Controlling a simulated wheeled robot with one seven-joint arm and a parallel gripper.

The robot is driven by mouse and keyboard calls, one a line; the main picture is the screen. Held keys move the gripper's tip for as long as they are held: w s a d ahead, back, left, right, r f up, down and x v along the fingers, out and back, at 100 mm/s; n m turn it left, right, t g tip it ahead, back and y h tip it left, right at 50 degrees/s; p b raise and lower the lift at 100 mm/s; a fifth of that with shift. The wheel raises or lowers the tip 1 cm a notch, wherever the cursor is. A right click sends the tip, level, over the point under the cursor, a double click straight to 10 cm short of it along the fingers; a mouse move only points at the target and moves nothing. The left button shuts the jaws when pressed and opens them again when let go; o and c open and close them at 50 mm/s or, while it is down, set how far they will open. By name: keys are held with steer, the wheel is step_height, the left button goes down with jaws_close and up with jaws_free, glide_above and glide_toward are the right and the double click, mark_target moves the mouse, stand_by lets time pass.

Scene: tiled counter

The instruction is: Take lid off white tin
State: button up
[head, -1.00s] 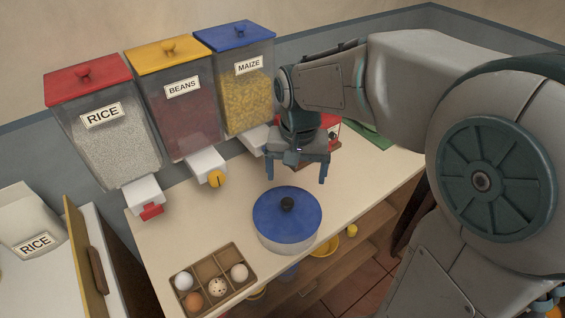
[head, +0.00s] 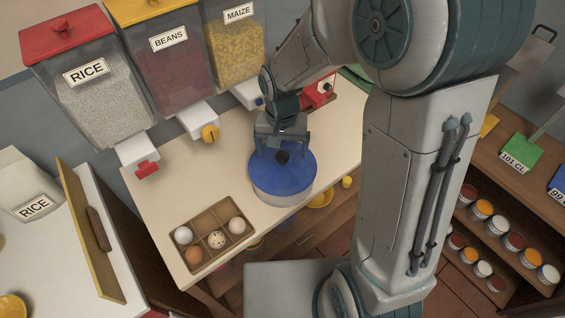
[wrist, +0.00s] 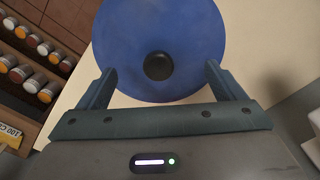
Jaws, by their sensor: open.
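The round tin (head: 284,199) stands on the counter, its pale side showing below a blue lid (head: 298,177). The lid is on the tin and has a black knob (head: 283,158) in its middle. My gripper (head: 283,149) is open over the back part of the lid, pointing down. In the wrist view, the knob (wrist: 158,66) lies between the two spread fingertips (wrist: 160,70), apart from both. The blue lid (wrist: 150,25) fills the top middle there. I cannot tell how high the fingertips are above the lid.
An egg tray (head: 208,263) stands left of the tin near the counter's front edge. Rice (head: 95,105), beans (head: 172,65) and maize (head: 235,50) dispensers line the wall. A red item (head: 318,92) stands behind my gripper.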

mark_target(283, 155)
steer(key=shift+f, duration=1.55)
steer(key=shift+s+d, duration=0.1)
steer(key=shift+s, duration=0.05)
steer(key=c, duration=1.8)
steer(key=shift+f, duration=0.1)
